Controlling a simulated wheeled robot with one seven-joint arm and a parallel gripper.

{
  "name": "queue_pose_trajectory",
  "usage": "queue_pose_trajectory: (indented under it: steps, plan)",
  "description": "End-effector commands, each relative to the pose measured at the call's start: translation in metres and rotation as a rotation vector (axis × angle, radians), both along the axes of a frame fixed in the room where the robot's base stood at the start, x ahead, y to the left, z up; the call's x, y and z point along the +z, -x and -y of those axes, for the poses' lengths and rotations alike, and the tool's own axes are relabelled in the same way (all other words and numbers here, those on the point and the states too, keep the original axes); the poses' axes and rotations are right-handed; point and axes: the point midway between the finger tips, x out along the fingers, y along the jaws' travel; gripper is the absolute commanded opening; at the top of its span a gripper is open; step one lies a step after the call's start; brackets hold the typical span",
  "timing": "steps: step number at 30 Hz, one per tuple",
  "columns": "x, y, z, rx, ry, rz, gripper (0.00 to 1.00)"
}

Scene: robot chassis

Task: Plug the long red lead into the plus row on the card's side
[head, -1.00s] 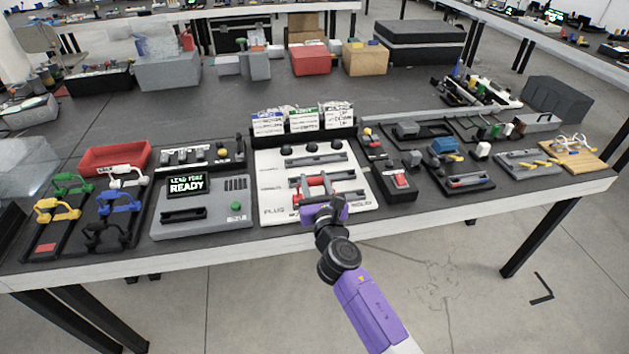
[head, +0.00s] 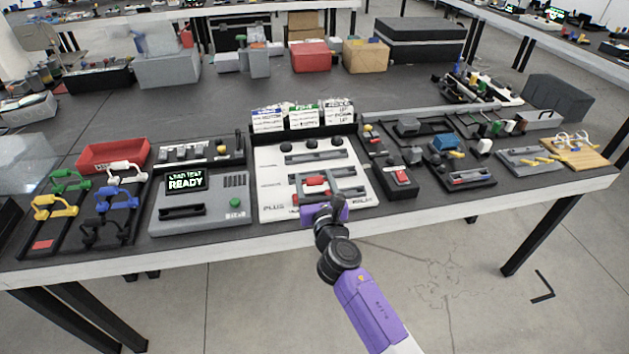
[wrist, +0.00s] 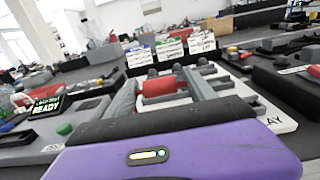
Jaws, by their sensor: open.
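The red lead (head: 316,183) lies on the front half of the white board (head: 272,190), among grey bars. Several printed cards (head: 303,116) stand behind the board.
A grey console (head: 200,208) with a "READY" screen stands left of the board. Racks of coloured leads (head: 85,208) are farther left, near a red tray (head: 114,155). A black box with a red switch (head: 401,178) stands close on the right. The table behind the cards has free room.

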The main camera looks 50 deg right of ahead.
Motion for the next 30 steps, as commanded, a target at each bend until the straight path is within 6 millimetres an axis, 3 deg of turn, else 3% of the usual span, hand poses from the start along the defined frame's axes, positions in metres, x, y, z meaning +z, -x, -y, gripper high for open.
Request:
queue_pose_trajectory:
  steps: [5,18,30]
  plan:
    - [-0.001,0.009,-0.006,0.001,-0.001,-0.001,0.63]
    - [-0.001,0.060,-0.041,0.002,-0.001,-0.001,0.63]
    - [0.000,0.065,-0.044,0.000,0.000,0.000,0.63]
